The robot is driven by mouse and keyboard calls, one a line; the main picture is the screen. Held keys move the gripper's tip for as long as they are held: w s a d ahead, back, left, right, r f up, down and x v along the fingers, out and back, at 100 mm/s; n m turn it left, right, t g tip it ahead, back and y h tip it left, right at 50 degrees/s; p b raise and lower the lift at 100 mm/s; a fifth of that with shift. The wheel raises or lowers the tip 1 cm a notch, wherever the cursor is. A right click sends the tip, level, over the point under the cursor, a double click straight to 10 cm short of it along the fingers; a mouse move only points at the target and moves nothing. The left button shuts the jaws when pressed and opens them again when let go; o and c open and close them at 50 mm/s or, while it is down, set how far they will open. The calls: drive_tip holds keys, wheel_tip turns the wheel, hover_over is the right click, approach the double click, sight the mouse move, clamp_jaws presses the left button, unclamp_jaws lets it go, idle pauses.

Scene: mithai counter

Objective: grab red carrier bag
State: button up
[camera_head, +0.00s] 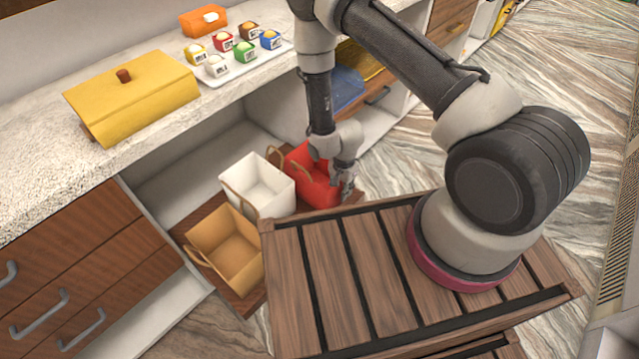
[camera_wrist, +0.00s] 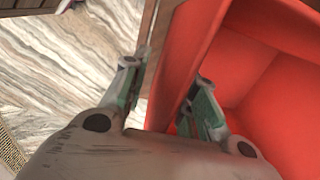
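The red carrier bag (camera_head: 311,182) stands upright and open-topped at the right end of a row of bags on a low wooden shelf board. My gripper (camera_head: 346,183) is down at its right side in the head view. In the wrist view, the red bag (camera_wrist: 275,100) fills the right half. My gripper (camera_wrist: 172,78) is open there, with one finger outside the bag and the other inside it. The bag's near wall lies between the fingers, with a visible gap to the outer finger. The bag's handles are mostly hidden.
A white bag (camera_head: 268,188) stands just left of the red one, and a tan bag (camera_head: 226,243) left of that. The stone counter (camera_head: 40,165) overhangs behind, with a yellow box (camera_head: 135,95) and a tray of sweets on it. Marbled floor lies open to the right.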

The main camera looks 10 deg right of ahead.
clamp_jaws()
drive_tip(key=shift+r, duration=0.15)
